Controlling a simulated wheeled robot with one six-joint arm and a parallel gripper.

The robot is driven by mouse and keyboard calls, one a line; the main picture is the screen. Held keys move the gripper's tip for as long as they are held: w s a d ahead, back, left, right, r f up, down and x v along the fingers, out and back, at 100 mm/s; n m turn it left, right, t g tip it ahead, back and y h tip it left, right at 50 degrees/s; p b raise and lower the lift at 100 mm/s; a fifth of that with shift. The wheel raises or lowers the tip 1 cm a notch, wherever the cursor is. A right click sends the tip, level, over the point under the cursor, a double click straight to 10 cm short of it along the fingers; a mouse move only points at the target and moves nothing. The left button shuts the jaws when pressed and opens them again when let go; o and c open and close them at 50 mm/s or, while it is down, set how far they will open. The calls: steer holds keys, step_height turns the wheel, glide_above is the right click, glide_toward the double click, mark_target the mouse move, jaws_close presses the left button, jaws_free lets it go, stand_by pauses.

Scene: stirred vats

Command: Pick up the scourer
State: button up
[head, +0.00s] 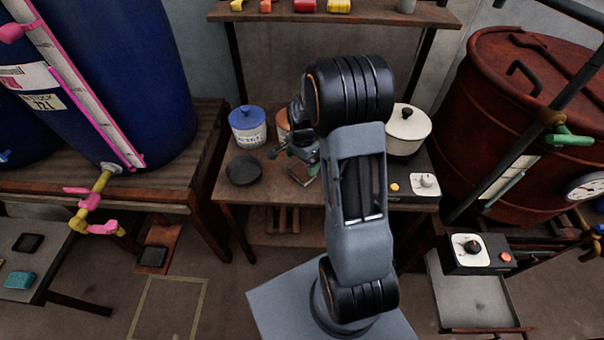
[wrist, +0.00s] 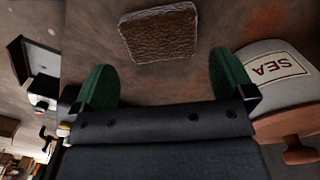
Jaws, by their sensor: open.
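The scourer (wrist: 160,34), a brown, rough, square pad with a paler edge, lies flat on the worktable in the wrist view, just beyond the fingertips. In the head view it shows as a small brown patch (head: 301,174) on the table (head: 240,192), partly hidden by my gripper (head: 306,160). In the wrist view my gripper (wrist: 164,78) has its two green fingers wide apart, with nothing between them. The scourer lies ahead of the gap, apart from both fingers.
A blue-and-white lidded jar (head: 248,128), a black round dish (head: 243,170) and a cream pot (head: 408,130) on a hotplate (head: 410,184) share the table.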

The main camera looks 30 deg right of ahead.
mark_target(302, 170)
steer(key=shift+a+f, duration=0.1)
steer(key=shift+f, duration=2.85)
steer(key=shift+c, duration=0.3)
steer(key=c, duration=0.6)
steer(key=shift+c, duration=0.2)
steer(key=shift+r, duration=0.1)
steer(key=shift+r, duration=0.5)
step_height(302, 170, up, 2)
steer(key=shift+r, duration=0.25)
steer(key=s+r, duration=0.2)
steer(key=s+a+r, duration=0.1)
steer(key=s+r, duration=0.1)
steer(key=r, duration=0.1)
steer(key=shift+s+p, duration=0.2)
steer(key=shift+p, duration=0.1)
steer(key=s+a+r, duration=0.2)
steer(key=s+r, duration=0.2)
steer(key=s, duration=0.5)
steer(key=shift+s+r, duration=0.15)
